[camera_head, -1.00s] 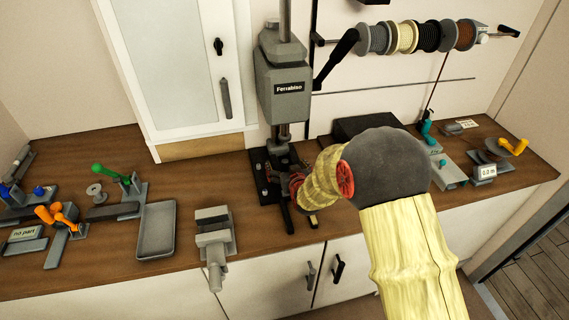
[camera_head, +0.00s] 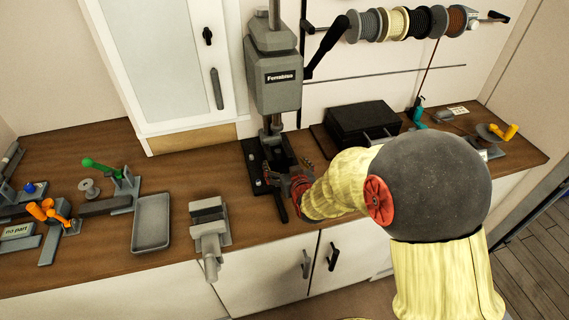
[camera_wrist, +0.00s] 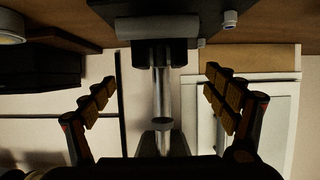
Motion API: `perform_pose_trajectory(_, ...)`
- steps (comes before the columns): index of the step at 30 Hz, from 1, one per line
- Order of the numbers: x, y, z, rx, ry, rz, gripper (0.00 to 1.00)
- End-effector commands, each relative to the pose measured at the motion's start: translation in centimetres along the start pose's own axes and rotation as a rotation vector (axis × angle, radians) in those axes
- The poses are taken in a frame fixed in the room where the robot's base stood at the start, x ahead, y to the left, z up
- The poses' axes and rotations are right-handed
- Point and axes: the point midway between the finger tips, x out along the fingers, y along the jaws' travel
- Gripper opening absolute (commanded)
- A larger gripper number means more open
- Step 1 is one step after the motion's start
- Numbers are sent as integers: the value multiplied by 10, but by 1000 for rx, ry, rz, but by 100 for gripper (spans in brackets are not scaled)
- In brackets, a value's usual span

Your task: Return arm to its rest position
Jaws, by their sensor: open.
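My gripper (camera_head: 292,190) is at the front right of the drill press base in the head view, partly hidden by the yellow-sleeved forearm. In the wrist view my gripper (camera_wrist: 160,98) has its two padded fingers spread wide with nothing between them. My arm (camera_head: 335,185) is bent, with its large dark round joint (camera_head: 430,185) at the right, over the bench's front edge. The grey press (camera_head: 275,80), marked Ferrabiso, stands behind the gripper. Its column (camera_wrist: 161,85) appears between the fingers in the wrist view, farther off. I cannot tell whether the gripper touches the press base.
A grey vise (camera_head: 209,225) and a shallow grey tray (camera_head: 151,222) stand left of the press. A black case (camera_head: 362,122) is to its right. Spools (camera_head: 395,24) hang on the wall.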

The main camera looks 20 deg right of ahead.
Motion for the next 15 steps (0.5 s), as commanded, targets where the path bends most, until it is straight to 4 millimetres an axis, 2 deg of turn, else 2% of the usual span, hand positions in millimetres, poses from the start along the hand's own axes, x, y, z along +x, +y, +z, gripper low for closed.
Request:
perform_pose_trajectory(6,0,0,0,0,0,0,86)
perform_pose_trajectory(10,-8,0,-10,0,-21,0,86)
perform_pose_trajectory(13,-27,0,-27,0,-68,0,86)
perform_pose_trajectory(15,-49,0,-39,0,-121,0,86)
